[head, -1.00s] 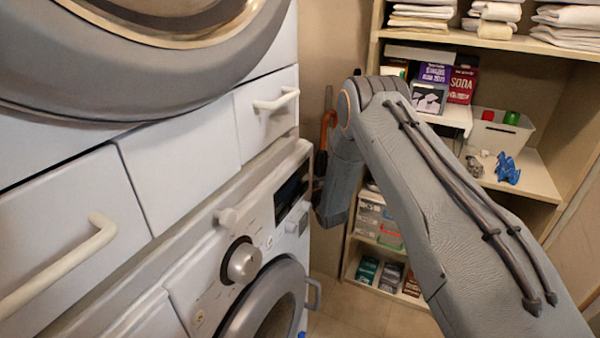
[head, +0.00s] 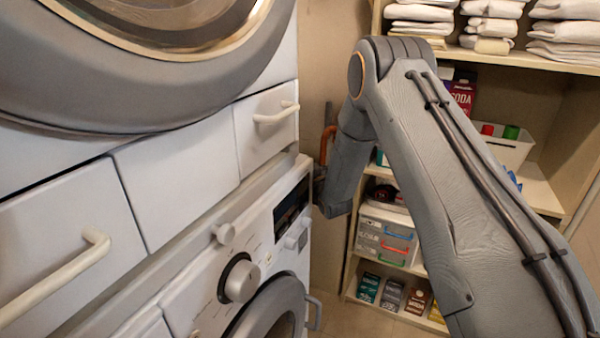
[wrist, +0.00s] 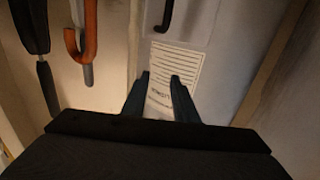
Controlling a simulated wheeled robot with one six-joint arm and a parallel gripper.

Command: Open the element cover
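In the wrist view a pale grey panel (wrist: 205,50) carries a white label (wrist: 175,67) with printed lines and a dark handle (wrist: 166,14) at the top edge of the picture. I cannot tell for sure that this panel is the element cover. My gripper (wrist: 162,82) points at the panel, its two dark fingers apart with the label showing between and beyond them. Nothing is held between the fingers. The handle lies beyond the fingertips, apart from them. In the head view the gripper is hidden behind the washing machine (head: 185,290) and my arm.
An orange hooked handle (wrist: 88,45) and a dark hanging item (wrist: 32,30) are left of the gripper. White drawers (head: 175,180) and a round-doored machine (head: 110,95) are on the left. Shelves with towels (head: 490,25), a white bin (head: 505,145) and boxes (head: 390,292) stand right, behind my arm.

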